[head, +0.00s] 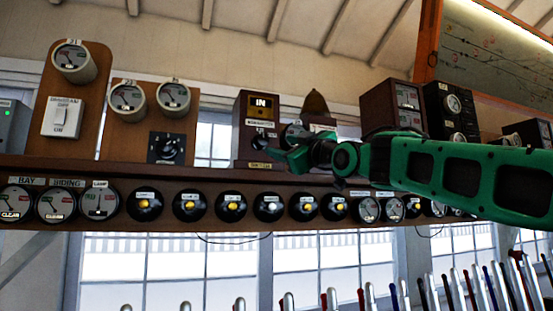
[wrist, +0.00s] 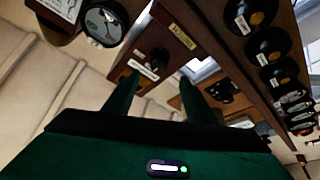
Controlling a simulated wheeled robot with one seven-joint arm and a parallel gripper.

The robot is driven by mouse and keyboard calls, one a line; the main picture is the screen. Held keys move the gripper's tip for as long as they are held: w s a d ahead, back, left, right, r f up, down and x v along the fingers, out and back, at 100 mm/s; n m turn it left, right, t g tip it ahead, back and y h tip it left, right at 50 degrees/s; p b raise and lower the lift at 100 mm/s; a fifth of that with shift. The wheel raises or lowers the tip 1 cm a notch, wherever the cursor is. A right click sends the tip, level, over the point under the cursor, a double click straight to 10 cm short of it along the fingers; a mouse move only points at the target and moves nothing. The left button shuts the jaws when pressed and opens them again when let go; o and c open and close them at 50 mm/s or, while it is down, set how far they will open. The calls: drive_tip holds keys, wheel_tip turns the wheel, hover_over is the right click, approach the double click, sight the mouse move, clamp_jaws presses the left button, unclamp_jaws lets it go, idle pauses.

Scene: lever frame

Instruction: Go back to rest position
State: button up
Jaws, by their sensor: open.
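My gripper (head: 277,156) is at the end of my green arm, which reaches in from the right in the head view. It is level with the shelf, in front of the wooden instrument box (head: 257,104) marked IN. In the wrist view the two dark green fingers of my gripper (wrist: 158,88) stand apart with nothing between them. Past them is a wooden box face with a dark knob (wrist: 158,60) and a white label. I cannot tell how close the fingertips are to it. No object is held.
The wooden shelf (head: 205,174) carries instrument boxes, with a row of round black indicators (head: 190,206) and dials below. Several upright levers (head: 520,285) stand at the lower right. A framed track diagram (head: 500,50) hangs at the upper right. Windows are behind.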

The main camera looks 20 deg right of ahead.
drive_tip(key=s+d+f+m+g+h, duration=0.15)
drive_tip(key=d+f, duration=0.25)
drive_tip(key=f, duration=0.5)
drive_tip(key=d+f+m+g+h, duration=0.2)
drive_tip(key=d+f+m+g, duration=0.15)
drive_tip(key=f, duration=0.65)
drive_tip(key=s+d+f+m+g+h, duration=0.1)
drive_tip(key=d+f+m+g+h, duration=0.1)
drive_tip(key=d+f, duration=0.5)
drive_tip(key=s+d+f+m+g, duration=0.1)
drive_tip(key=s+f+m+g, duration=0.15)
drive_tip(key=s+f, duration=0.55)
drive_tip(key=s+d+f+m+g, duration=0.1)
drive_tip(key=s+f+g, duration=0.3)
drive_tip(key=f, duration=0.8)
drive_tip(key=s+a+f+m+g, duration=0.1)
drive_tip(key=s+f+g, duration=0.3)
drive_tip(key=s+f, duration=0.5)
drive_tip(key=s+a+f+m+g, duration=0.1)
drive_tip(key=s+f+m+g, duration=0.2)
drive_tip(key=s+f, duration=0.6)
drive_tip(key=s+m+y, duration=0.1)
drive_tip(key=s, duration=0.5)
drive_tip(key=shift+s+m+g, duration=0.35)
drive_tip(key=shift+a+r, duration=0.1)
